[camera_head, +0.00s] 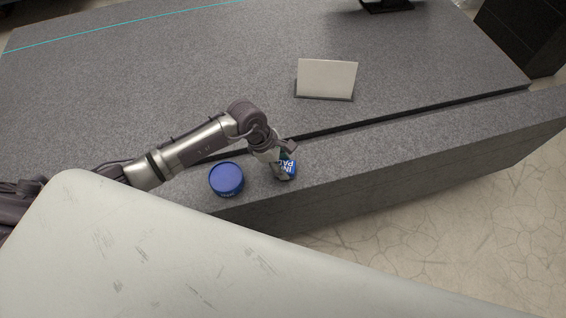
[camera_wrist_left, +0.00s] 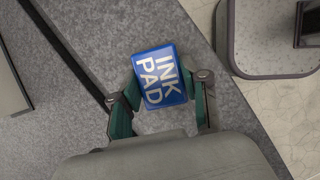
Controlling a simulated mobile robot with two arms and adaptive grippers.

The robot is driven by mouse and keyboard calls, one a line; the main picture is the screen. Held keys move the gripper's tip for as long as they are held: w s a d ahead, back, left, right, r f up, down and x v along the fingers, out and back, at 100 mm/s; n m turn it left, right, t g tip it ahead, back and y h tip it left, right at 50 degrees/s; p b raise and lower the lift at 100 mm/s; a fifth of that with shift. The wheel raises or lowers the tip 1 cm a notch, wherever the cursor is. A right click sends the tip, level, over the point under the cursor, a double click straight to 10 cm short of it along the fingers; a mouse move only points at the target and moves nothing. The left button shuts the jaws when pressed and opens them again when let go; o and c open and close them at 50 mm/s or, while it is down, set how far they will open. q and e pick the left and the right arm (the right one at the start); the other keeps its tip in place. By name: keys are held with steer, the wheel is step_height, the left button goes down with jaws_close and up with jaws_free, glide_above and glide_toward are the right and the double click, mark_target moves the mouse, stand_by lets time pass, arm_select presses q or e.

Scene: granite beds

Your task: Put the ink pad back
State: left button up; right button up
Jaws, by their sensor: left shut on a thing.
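The ink pad (camera_head: 290,165) is a small blue box with white lettering. It also shows in the left wrist view (camera_wrist_left: 161,78), between the two green-lined fingers. My left gripper (camera_head: 281,168) is shut on the ink pad, at the raised front strip of the granite surface; it also shows in the left wrist view (camera_wrist_left: 164,100). I cannot tell whether the ink pad touches the granite. A round blue tin (camera_head: 227,178) stands to the left of the gripper on the same front strip. My right gripper is not in view.
The granite bed (camera_head: 150,75) is largely bare, with a dark groove (camera_head: 400,112) along its front strip. A white card on a dark base (camera_head: 326,78) stands behind the gripper. A black stand (camera_head: 386,5) is at the back. The strip's front edge drops to the floor.

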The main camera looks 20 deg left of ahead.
arm_select(q)
steer(key=shift+f, duration=0.2)
steer(key=o, duration=1.3)
steer(key=shift+c, duration=0.2)
steer(key=shift+r, duration=0.2)
steer(key=v, duration=1.2)
steer(key=shift+s, duration=0.1)
